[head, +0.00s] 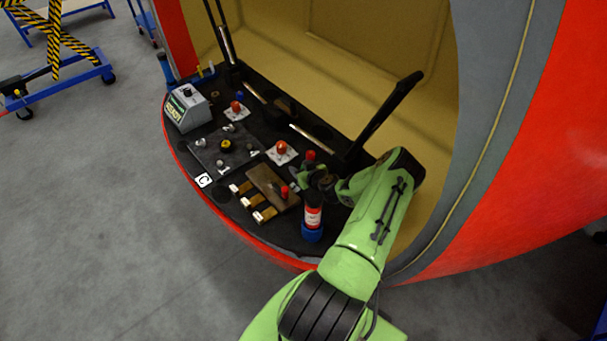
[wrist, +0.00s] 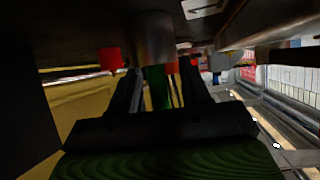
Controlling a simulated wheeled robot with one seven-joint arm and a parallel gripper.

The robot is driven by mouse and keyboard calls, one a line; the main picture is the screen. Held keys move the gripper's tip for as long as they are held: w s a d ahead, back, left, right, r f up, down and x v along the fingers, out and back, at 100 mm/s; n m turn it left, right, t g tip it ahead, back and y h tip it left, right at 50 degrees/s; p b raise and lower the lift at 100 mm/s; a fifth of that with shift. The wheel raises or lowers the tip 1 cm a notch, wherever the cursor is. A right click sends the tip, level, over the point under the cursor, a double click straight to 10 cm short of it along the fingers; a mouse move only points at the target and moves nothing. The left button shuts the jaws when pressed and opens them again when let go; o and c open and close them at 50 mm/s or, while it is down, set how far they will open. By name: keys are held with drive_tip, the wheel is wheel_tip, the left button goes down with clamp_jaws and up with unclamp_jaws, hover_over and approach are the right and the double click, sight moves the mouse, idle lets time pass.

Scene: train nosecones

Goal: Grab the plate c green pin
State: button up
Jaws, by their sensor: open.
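In the wrist view, a dark green upright piece (wrist: 158,88), likely the green pin, shows between the two black fingers of my gripper (wrist: 160,88). A grey cylinder (wrist: 153,40) adjoins it at the top. The fingers stand apart on either side of the green piece; whether they touch it I cannot tell. In the head view my gripper (head: 299,181) is low over the right part of the black deck (head: 225,200), and no green pin is visible there. A white C label (head: 203,180) lies at the deck's front edge.
A brown plate (head: 267,184), brass blocks (head: 252,202) and a red knob on a white plate (head: 282,148) are nearby. A grey box (head: 187,108) stands at left. A black lever (head: 385,112) rises behind.

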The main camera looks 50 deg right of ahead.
clamp_jaws()
